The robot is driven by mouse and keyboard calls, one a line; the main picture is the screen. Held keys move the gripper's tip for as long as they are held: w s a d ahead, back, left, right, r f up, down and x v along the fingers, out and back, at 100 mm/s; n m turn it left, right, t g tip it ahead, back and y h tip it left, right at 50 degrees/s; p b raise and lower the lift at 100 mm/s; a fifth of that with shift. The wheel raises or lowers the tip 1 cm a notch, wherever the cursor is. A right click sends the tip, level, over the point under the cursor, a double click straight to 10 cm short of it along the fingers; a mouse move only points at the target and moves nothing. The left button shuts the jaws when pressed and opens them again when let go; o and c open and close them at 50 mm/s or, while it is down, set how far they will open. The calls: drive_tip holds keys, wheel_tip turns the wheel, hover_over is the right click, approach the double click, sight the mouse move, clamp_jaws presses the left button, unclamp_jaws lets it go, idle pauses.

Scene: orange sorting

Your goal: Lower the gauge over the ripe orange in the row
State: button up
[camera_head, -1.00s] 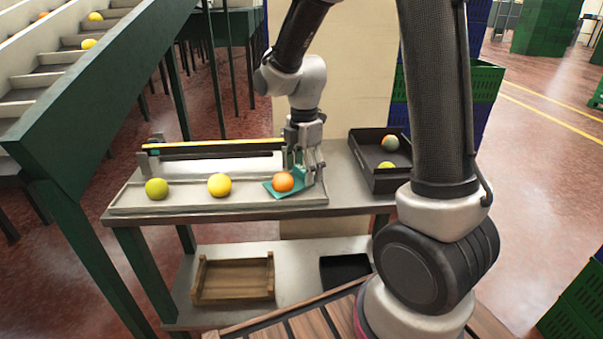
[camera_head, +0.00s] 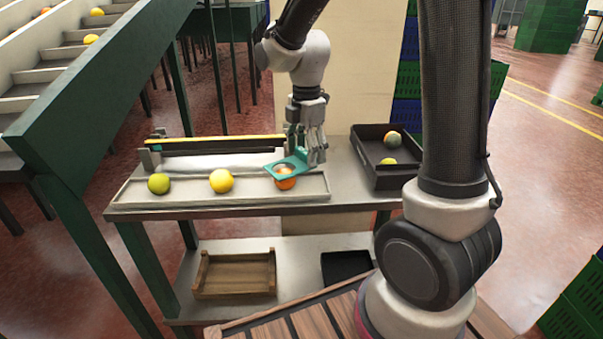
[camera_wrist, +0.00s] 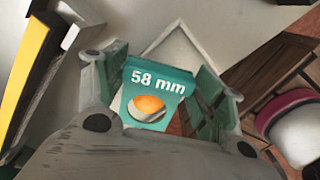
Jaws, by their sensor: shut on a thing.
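The ripe orange (camera_head: 286,184) stands at the right end of the row in a pale shallow tray (camera_head: 133,202). A yellow fruit (camera_head: 221,181) and a green one (camera_head: 159,184) stand to its left. My gripper (camera_head: 302,156) is shut on the teal gauge (camera_head: 273,168), behind and above the ripe orange. The gauge's ring is above the orange, whose lower part shows under it. In the wrist view, the gauge (camera_wrist: 158,78) reads "58 mm" between my fingers (camera_wrist: 165,95), and the orange (camera_wrist: 149,104) shows through its hole, off-centre.
A yellow-topped bar (camera_head: 215,144) runs behind the row, close to my gripper's left. A dark crate (camera_head: 372,177) with two fruits stands on the table at right. A wooden tray (camera_head: 235,292) and a black tray (camera_head: 345,265) lie on the lower shelf.

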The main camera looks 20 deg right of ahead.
drive_tip(key=shift+r, duration=2)
